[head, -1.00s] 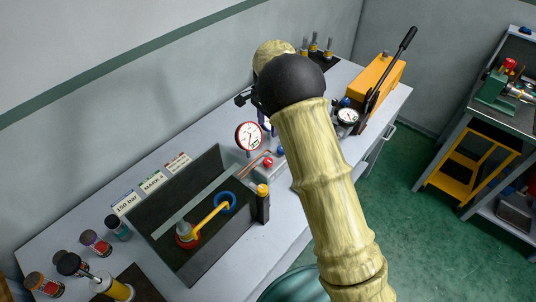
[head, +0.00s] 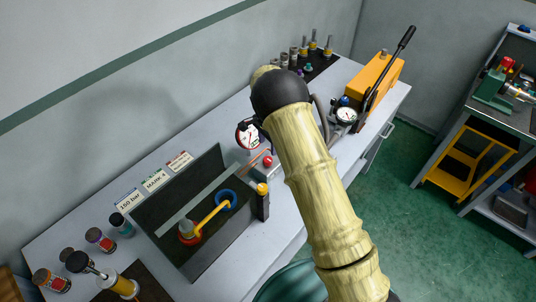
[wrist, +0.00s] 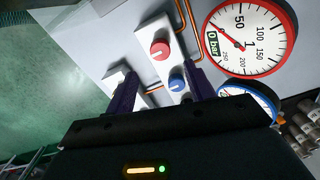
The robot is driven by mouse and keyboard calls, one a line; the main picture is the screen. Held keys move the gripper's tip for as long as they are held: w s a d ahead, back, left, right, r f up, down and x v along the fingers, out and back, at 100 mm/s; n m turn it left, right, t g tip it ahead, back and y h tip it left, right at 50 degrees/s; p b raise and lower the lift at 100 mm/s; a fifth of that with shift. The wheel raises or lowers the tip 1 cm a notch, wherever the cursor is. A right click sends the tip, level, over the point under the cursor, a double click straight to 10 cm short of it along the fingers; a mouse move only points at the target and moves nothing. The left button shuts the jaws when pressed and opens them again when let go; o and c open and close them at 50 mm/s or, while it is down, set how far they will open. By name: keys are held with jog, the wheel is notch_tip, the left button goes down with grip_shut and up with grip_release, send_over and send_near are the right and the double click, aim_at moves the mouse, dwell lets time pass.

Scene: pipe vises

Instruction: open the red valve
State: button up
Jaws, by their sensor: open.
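The red valve knob (wrist: 160,50) sits on a white block in the wrist view, beyond my fingertips. It also shows in the head view (head: 267,160), close beside my arm. A blue knob (wrist: 177,82) is nearer to me on the same block and appears between my fingers. My gripper (wrist: 160,90) is open and empty, with its two purple fingers apart, and touches neither knob visibly. In the head view my arm hides most of the gripper. A red-rimmed pressure gauge (wrist: 250,38) next to the knobs has its needle near zero; it also shows in the head view (head: 247,136).
A blue-rimmed gauge (wrist: 250,98) is close to my right finger. Copper pipes (wrist: 185,22) run by the block. An orange hand pump (head: 375,82) stands at the back right.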

aim_at(268, 159)
notch_tip(268, 159, down, 8)
jog(key=shift+f+p, duration=0.1)
jog(key=shift+p, duration=1.15)
jog(key=shift+c, duration=0.4)
jog(key=c, duration=0.9)
